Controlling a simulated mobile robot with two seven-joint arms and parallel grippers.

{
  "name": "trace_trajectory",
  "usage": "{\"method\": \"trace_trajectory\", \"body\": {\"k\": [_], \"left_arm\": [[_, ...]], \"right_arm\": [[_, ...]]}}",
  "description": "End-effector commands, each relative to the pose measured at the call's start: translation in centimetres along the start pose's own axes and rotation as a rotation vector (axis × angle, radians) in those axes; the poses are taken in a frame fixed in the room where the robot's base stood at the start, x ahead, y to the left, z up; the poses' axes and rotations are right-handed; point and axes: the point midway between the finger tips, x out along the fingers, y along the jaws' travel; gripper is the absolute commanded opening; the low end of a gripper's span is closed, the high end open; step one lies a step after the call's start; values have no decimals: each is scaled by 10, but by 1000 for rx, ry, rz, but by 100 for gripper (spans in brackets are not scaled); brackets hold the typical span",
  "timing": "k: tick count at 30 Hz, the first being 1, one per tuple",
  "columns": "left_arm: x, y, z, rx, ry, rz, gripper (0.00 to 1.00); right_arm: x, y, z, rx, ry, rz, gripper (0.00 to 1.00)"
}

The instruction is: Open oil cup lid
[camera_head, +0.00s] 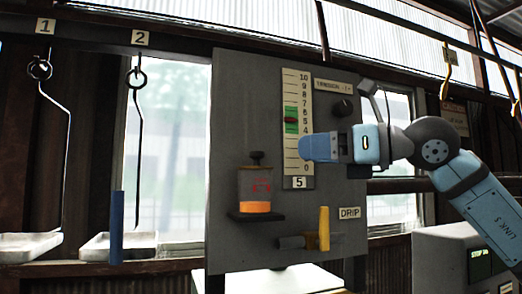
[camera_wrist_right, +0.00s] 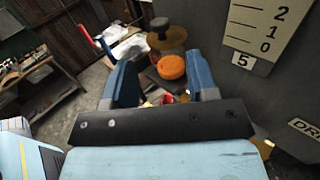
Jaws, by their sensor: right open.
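The oil cup (camera_head: 255,188) is a clear cup with orange oil in its bottom, mounted on the grey panel. Its dark round lid (camera_head: 257,165) with a knob on top sits on the cup and looks closed. In the right wrist view the lid (camera_wrist_right: 165,36) and the orange oil (camera_wrist_right: 171,67) appear beyond the fingers. My right gripper (camera_head: 308,147) is right of the cup and a little higher, in front of the scale; its open, empty fingers (camera_wrist_right: 160,82) point toward the cup. My left gripper is not in view.
The panel (camera_head: 235,110) carries a numbered scale (camera_head: 291,90), a black knob (camera_head: 343,107) and a yellow drip lever (camera_head: 324,228) below right of the cup. Hooks with trays (camera_head: 30,246) hang at left, near an upright blue bar (camera_head: 117,230).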

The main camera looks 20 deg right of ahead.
Motion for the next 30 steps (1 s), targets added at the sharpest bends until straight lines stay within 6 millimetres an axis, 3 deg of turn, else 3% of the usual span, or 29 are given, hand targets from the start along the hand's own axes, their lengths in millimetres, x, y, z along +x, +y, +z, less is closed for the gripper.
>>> {"method": "trace_trajectory", "body": {"k": [6, 12, 18, 26, 27, 30], "left_arm": [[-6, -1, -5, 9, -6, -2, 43], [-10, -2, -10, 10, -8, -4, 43], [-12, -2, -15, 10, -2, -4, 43], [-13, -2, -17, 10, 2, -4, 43], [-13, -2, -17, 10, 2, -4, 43], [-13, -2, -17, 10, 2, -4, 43]], "right_arm": [[49, 1, 3, 2, 2, 4, 53], [81, 0, 2, 3, 1, 3, 53], [95, 0, 1, 2, 0, 2, 53], [96, 0, 0, 2, 0, 2, 53], [96, 0, 0, 2, 0, 2, 50], [96, 0, 0, 2, 0, 2, 27]]}}
